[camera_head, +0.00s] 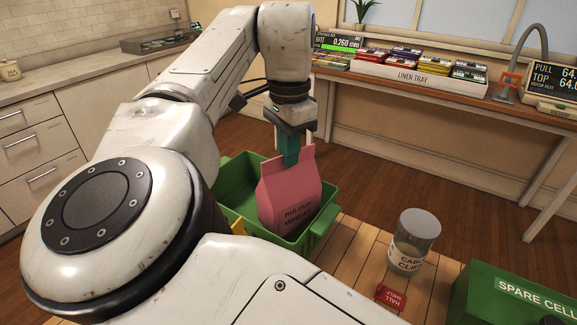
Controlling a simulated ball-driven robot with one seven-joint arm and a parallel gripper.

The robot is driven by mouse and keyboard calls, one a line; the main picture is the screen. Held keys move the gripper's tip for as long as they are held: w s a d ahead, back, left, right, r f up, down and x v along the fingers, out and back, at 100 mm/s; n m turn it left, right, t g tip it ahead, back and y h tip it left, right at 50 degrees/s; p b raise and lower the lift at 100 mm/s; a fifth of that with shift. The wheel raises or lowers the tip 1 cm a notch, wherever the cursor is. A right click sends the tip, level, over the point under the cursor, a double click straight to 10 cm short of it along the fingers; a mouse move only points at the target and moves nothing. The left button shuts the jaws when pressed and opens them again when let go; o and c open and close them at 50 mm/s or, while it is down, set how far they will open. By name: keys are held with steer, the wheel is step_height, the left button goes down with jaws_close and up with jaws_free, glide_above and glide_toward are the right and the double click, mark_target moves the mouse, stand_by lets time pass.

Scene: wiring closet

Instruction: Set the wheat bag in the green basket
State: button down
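The wheat bag (289,196) is a pink paper bag with dark lettering that reads in part "WHEAT". It stands roughly upright inside or just over the green basket (236,180), at the basket's right part. Whether its bottom rests on the basket floor is hidden by the front wall. My gripper (289,155) points down at the bag's top edge, with a teal finger against the bag. The second finger is not clearly seen, so its grip cannot be told. My arm hides the basket's left side.
The basket stands on a slatted wooden table (360,262). To its right are a clear jar labelled cable clips (408,250), a red block (391,297) and a green spare cell box (515,297). A bench with a linen tray (412,78) stands behind, across open floor.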

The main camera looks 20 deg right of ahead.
steer(key=shift+f, duration=2.05)
steer(key=c, duration=1.3)
jaws_free()
step_height(320, 180, up, 12)
steer(key=shift+r, duration=0.1)
